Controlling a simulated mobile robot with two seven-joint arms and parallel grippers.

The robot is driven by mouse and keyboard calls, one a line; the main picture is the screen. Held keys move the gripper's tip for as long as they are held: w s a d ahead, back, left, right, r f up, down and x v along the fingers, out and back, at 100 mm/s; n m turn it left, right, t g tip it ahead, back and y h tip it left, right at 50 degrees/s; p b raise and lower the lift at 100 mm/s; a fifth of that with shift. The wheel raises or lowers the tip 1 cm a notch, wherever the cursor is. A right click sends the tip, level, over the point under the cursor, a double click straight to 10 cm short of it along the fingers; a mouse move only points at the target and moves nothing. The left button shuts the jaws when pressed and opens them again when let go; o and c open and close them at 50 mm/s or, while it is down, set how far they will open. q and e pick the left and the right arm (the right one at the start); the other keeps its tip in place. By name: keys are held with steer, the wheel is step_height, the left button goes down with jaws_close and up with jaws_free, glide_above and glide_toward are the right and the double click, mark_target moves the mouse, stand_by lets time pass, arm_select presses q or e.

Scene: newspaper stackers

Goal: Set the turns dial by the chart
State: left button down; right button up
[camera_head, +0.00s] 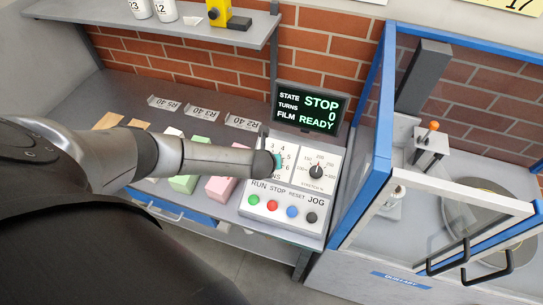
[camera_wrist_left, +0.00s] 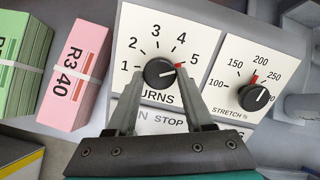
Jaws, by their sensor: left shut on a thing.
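The turns dial (camera_wrist_left: 159,73) is a black knob with a red pointer on a white plate numbered from 1 upward. In the left wrist view its pointer lies toward the 5. My left gripper (camera_wrist_left: 163,90) has its two fingers at the sides of the knob and is shut on it. In the head view the left gripper (camera_head: 277,161) reaches the control box from the left and covers most of the dial. The display (camera_head: 309,109) reads STATE STOP, TURNS 0, FILM READY. A partly cropped sheet (camera_head: 512,4) at the top right shows 17; I cannot tell whether it is the chart.
The stretch dial (camera_head: 316,172) sits right of the turns dial. Green, red, blue and black buttons (camera_head: 292,211) lie below. Green (camera_head: 205,144) and pink (camera_head: 222,187) bundles stand left of the box. A blue-framed enclosure (camera_head: 378,170) stands close on the right.

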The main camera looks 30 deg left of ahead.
arm_select(q)
steer(key=shift+c, duration=1.5)
jaws_free()
steer(key=shift+r, duration=0.1)
steer(key=shift+v, duration=1.25)
steer(key=v, duration=1.2)
steer(key=shift+s+d, duration=0.15)
steer(key=shift+s, duration=0.1)
steer(key=shift+r, duration=0.15)
